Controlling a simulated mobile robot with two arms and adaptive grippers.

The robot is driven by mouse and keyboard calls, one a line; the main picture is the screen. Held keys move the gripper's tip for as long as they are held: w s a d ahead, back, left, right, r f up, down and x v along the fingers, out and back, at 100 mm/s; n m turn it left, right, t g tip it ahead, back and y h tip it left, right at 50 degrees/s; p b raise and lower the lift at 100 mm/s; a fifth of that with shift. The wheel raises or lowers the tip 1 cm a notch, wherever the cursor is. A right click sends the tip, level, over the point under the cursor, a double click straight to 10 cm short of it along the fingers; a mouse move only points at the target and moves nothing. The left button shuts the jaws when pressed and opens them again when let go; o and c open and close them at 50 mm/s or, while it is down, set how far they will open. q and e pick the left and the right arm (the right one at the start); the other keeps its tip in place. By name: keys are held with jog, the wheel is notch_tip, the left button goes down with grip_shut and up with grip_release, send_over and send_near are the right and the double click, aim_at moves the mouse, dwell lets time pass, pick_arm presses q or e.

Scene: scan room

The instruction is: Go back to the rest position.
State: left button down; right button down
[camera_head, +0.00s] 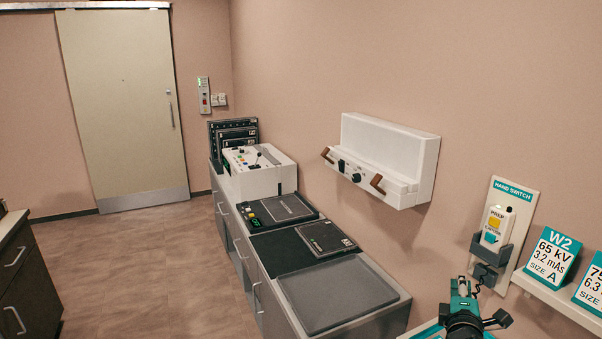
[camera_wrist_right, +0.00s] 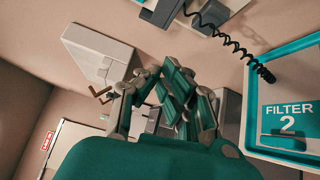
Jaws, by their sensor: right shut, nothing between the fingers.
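My right gripper (camera_head: 463,298) shows at the bottom right of the head view, just below the hand switch holder and in front of the wall. In the right wrist view its teal and grey fingers (camera_wrist_right: 172,88) are drawn together, with nothing held between them. My left gripper is in neither view.
The hand switch (camera_head: 495,222) sits in its dark holder on the wall, its coiled cord (camera_wrist_right: 235,50) hanging close to the right gripper. A shelf (camera_head: 555,300) carries setting cards. A wall-mounted white unit (camera_head: 385,150) is left of it, above a long counter (camera_head: 385,318). Floor (camera_head: 150,270) is open leftward.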

jog(key=s+a+f+m+g+y, duration=0.25)
jog(key=s+a+f+m, duration=0.2)
jog(key=s+f, duration=0.4)
jog(key=s+a+f+m+g+y, duration=0.2)
jog(key=s+a+f+m+g, duration=0.25)
jog(key=s+f, duration=0.4)
jog(key=s+a+f+m+g+y, duration=0.1)
jog(key=s+a+m+g+y, duration=0.2)
jog(key=s, duration=0.7)
jog(key=s+a+f+m+g+y, duration=0.1)
jog(key=s+a+g, duration=0.1)
jog(key=s+a, duration=0.6)
jog(key=s+d+f+g, duration=0.1)
jog(key=s+f, duration=0.1)
jog(key=f, duration=1.3)
jog(key=s+d+f+g, duration=0.1)
jog(key=s+f, duration=0.1)
jog(key=f, duration=1.2)
jog(key=s+d+f+b, duration=0.1)
jog(key=s+d+f, duration=0.2)
jog(key=s+f, duration=1.2)
jog(key=shift+s+n+g+h, duration=0.35)
jog(key=shift+s+n+g, duration=0.05)
jog(key=shift+s, duration=0.1)
